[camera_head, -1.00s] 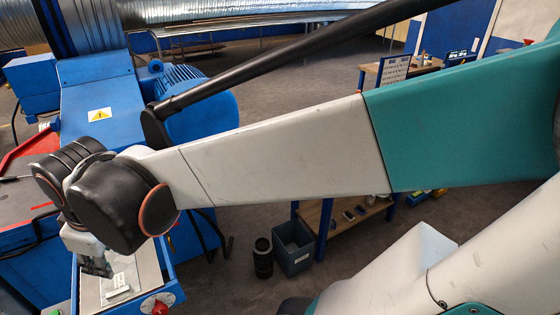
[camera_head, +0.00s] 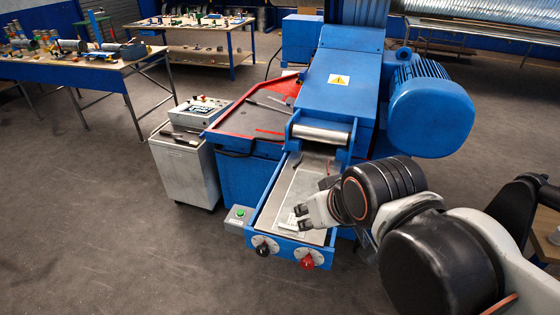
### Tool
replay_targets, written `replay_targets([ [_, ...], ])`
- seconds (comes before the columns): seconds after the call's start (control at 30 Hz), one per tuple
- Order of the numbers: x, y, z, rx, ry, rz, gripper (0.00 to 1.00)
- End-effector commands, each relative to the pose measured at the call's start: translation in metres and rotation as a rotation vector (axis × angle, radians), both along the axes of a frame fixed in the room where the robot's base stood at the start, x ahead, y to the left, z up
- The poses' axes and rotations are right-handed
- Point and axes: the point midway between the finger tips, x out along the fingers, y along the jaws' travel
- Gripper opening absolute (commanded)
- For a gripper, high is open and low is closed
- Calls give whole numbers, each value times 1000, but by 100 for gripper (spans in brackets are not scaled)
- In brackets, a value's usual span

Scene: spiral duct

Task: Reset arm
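My arm comes in from the lower right, with its dark wrist joints bent in front of the blue machine (camera_head: 340,95). My gripper (camera_head: 297,218) is at the end of the wrist, over the machine's low front tray (camera_head: 262,213), pointing left. Two dark fingertips show with a gap between them, and nothing is seen held. A small pale label or plate (camera_head: 289,226) lies just below the fingers. I cannot tell how far the fingers are above the tray.
The blue motor (camera_head: 430,108) juts out right of the machine. A grey cabinet (camera_head: 185,165) with a control box (camera_head: 199,111) stands to the left. Workbenches (camera_head: 80,68) with tools stand at the back left. The floor (camera_head: 90,220) at front left is clear.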

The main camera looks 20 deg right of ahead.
Motion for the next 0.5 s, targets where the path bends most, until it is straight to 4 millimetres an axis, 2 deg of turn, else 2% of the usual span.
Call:
replay_targets([
  [0.17, 0, 0, -31, -1, 1, 1, 34],
  [0.5, 0, 0, -120, -1, 1, 1, 34],
])
